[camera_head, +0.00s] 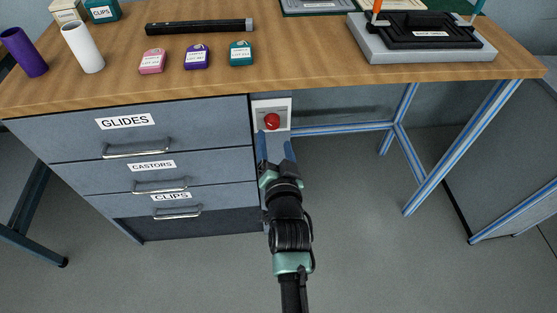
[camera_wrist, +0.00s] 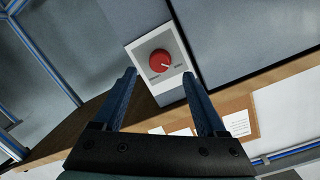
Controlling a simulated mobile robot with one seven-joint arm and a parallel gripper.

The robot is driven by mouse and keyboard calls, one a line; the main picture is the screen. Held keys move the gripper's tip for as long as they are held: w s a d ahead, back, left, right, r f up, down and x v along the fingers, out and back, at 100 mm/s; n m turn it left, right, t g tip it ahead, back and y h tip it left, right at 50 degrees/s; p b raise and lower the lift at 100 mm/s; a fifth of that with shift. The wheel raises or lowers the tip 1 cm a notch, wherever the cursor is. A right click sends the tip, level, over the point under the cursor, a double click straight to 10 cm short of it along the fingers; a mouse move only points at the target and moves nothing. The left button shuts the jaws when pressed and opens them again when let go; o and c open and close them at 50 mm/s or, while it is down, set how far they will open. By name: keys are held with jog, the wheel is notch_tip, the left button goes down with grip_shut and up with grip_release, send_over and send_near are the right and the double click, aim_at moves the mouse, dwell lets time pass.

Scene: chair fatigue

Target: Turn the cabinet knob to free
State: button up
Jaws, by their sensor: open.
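The cabinet knob (camera_head: 272,121) is a round red dial on a white plate (camera_head: 285,105), mounted under the tabletop at the right side of the drawer unit. In the wrist view the red knob (camera_wrist: 160,61) has a small light pointer mark and dark lettering below it, too small to read. My gripper (camera_head: 276,140) is just in front of and below the knob. In the wrist view my gripper's (camera_wrist: 160,82) two blue fingers are spread apart, empty, with the knob beyond and between them. No finger visibly touches the knob.
The drawer unit (camera_head: 178,126) has drawers labelled GLIDES, CASTORS and CLIPS. The wooden tabletop (camera_head: 290,86) overhangs the knob. Blue table legs (camera_head: 455,150) stand to the right, with open floor (camera_head: 345,190) between. Small coloured blocks, tubes and a grey fixture (camera_head: 430,45) are on the tabletop.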

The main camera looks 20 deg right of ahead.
jog(key=p+v, duration=0.1)
jog(key=v, duration=0.6)
jog(key=shift+s+p, duration=0.25)
jog(key=shift+p, duration=0.1)
jog(key=shift+a+r, duration=0.1)
jog(key=w+a+r+n+t+y, duration=0.1)
jog(key=w+a+r+t, duration=0.1)
jog(key=r, duration=0.8)
jog(key=w+a+r+n+t, duration=0.2)
jog(key=a+r, duration=0.1)
jog(key=r, duration=0.7)
jog(key=w+a+r+n+t+y, duration=0.1)
jog(key=a+r+t, duration=0.1)
jog(key=r, duration=0.8)
jog(key=s+a+r+n+t+y, duration=0.1)
jog(key=s+a+r+n+t, duration=0.2)
jog(key=r, duration=0.5)
jog(key=s+a+r+n+t+y, duration=0.1)
jog(key=s+a+r, duration=0.1)
jog(key=s+r, duration=0.5)
jog(key=s+a+r+n+t+y, duration=0.1)
jog(key=s+a+r, duration=0.2)
jog(key=r, duration=0.7)
notch_tip(320, 180, up, 19)
jog(key=p, duration=1.7)
jog(key=shift+s+f+n+t+p, duration=0.15)
jog(key=shift+s+n+t+p, duration=0.15)
jog(key=shift+n, duration=0.1)
